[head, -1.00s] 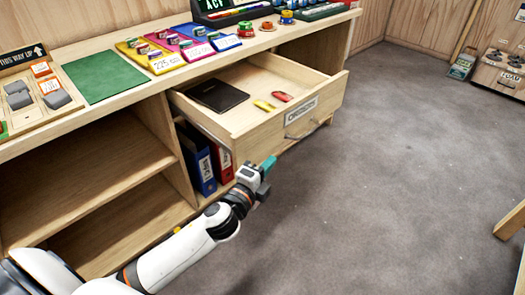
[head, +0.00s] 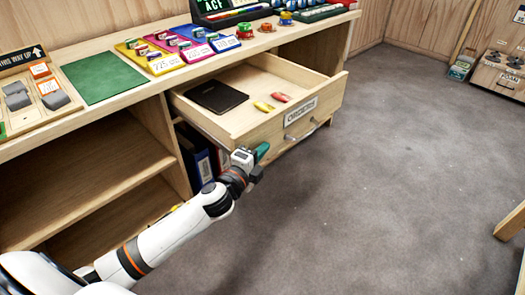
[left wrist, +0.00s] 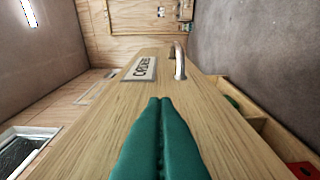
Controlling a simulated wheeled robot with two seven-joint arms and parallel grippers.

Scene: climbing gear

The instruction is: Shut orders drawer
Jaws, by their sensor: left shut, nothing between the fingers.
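The orders drawer (head: 270,135) is pulled out of the wooden counter, with its inside showing. Its front bears an "ORDERS" label (head: 300,112) and a metal bar handle (head: 302,131); the label (left wrist: 141,69) and handle (left wrist: 179,62) also show in the left wrist view. A black notebook (head: 216,96), a yellow item (head: 263,106) and a red item (head: 281,97) lie inside. My left gripper (head: 262,152) is shut and empty at the front's left end, left of the handle. Its green fingers (left wrist: 160,103) point at the wooden front; I cannot tell whether they touch. My right gripper is out of view.
The counter top holds a green mat (head: 103,76), coloured trays with gear (head: 165,62) and an angled board (head: 30,95). Binders (head: 202,165) stand on the shelf below the drawer. The grey floor (head: 400,170) before the drawer is clear.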

